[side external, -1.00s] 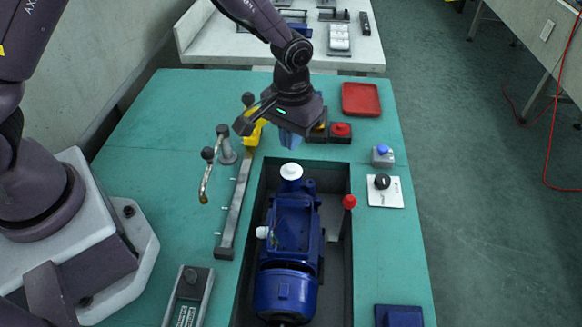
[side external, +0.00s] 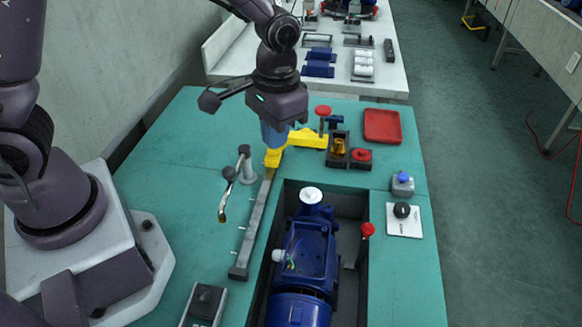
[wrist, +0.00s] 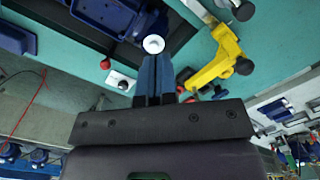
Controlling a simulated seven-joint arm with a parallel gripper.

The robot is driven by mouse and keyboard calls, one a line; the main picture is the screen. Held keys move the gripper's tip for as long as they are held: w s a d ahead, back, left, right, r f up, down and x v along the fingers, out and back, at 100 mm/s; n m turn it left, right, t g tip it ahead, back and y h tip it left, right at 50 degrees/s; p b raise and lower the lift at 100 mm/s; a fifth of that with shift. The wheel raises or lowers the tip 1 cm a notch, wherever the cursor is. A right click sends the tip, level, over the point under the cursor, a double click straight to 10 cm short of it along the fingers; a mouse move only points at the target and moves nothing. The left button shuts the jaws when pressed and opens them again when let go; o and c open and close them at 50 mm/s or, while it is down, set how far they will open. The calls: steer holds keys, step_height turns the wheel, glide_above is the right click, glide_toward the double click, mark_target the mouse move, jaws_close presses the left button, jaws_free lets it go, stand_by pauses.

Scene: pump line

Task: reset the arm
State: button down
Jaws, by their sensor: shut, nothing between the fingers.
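My gripper (side external: 274,134) is shut and empty, with its blue fingers held above the green table, beside the yellow lever piece at the back end of the grey rail. In the wrist view my gripper's fingers (wrist: 154,72) lie side by side, pressed together. The blue pump (side external: 305,250) with a white round cap (side external: 311,195) sits in the dark recess, in front of my gripper and apart from it. The white cap also shows in the wrist view (wrist: 153,44), just beyond the fingertips.
The yellow lever piece (side external: 300,139) stands close to the fingers. A bent metal spout (side external: 229,190), the grey rail (side external: 252,225), a red-topped valve (side external: 366,230), a red button (side external: 361,155), a black knob (side external: 402,210) and a red tray (side external: 382,126) surround the recess. The table's left part is clear.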

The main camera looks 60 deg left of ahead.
steer(key=s+a+r+t, duration=0.3)
steer(key=s+r, duration=0.3)
steer(key=r, duration=0.2)
steer(key=s+a+r+t, duration=0.3)
steer(key=s+r, duration=0.4)
steer(key=r, duration=0.1)
steer(key=shift+s+r, duration=0.25)
steer(key=shift+s, duration=0.05)
